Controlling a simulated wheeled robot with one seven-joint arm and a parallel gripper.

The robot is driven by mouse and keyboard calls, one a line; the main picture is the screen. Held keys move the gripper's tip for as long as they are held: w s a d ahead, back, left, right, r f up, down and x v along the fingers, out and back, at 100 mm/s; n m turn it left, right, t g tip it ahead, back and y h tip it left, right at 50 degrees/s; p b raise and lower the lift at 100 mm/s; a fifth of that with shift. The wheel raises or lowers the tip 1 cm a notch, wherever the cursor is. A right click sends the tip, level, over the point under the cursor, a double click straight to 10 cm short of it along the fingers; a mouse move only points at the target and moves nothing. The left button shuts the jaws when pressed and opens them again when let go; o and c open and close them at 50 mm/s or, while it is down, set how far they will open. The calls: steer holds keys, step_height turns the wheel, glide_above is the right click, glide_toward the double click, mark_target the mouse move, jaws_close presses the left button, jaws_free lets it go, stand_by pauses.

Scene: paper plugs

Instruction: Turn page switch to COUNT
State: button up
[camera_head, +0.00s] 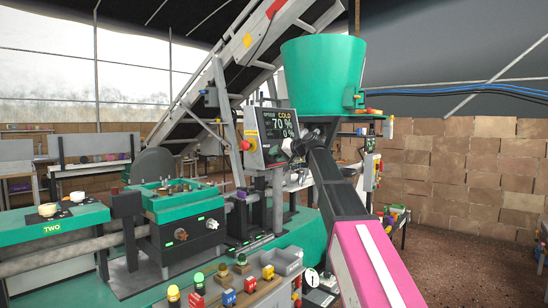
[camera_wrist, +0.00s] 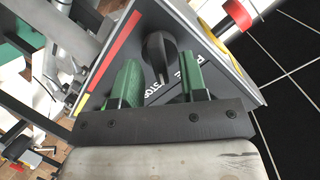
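The page switch (camera_wrist: 160,55) is a black rotary knob on a dark grey panel face (camera_wrist: 195,42) in the wrist view. White lettering beside it is partly hidden; I can read something like PAGE, but not COUNT. My gripper (camera_wrist: 161,66) has green fingers, open, one on each side of the knob, with visible gaps between. Whether the fingertips reach past the knob's front is unclear. In the head view, my gripper (camera_head: 289,146) is at the lower right of the display box (camera_head: 277,124), which reads COLD and 70 %. The knob is hidden there.
A red button (camera_wrist: 238,13) with a yellow surround sits close to the knob at the panel's edge. A green hopper (camera_head: 322,68) stands behind the display. A conveyor (camera_head: 235,62) slopes up behind it. Several coloured buttons (camera_head: 228,298) line the console in front.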

steer(key=shift+x, duration=1.05)
steer(key=c, duration=0.7)
steer(key=shift+m, duration=0.4)
steer(key=m, duration=0.3)
steer(key=shift+f+m+y, duration=0.1)
steer(key=shift+m+y, duration=0.2)
steer(key=shift+m, duration=1.6)
